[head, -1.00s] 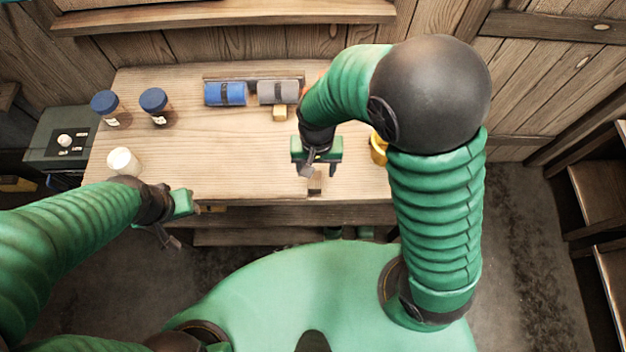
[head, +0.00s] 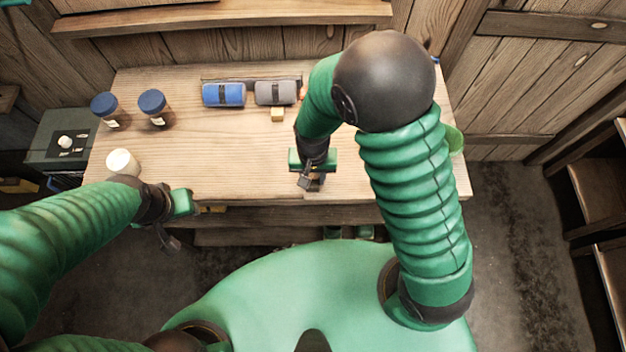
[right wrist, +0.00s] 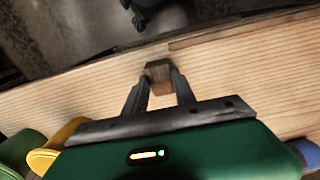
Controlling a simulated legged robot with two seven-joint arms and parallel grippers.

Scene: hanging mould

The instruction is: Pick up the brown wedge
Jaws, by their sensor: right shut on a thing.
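The brown wedge (right wrist: 159,72) is a small wooden block, held between the two fingertips of my right gripper (right wrist: 158,88) in the right wrist view. In the head view the right gripper (head: 312,181) is low over the front part of the wooden table (head: 235,165), and the wedge is mostly hidden by the fingers. I cannot tell whether the wedge still touches the tabletop. My left gripper (head: 177,222) hangs by the table's front left edge, away from the wedge; its finger opening is unclear.
Blue (head: 224,94) and grey (head: 275,92) rolls lie at the back, with a small tan block (head: 278,115) before them. Two blue-lidded jars (head: 153,105) and a white cylinder (head: 122,163) stand left. A yellow object (right wrist: 62,137) shows in the wrist view. The table's middle is clear.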

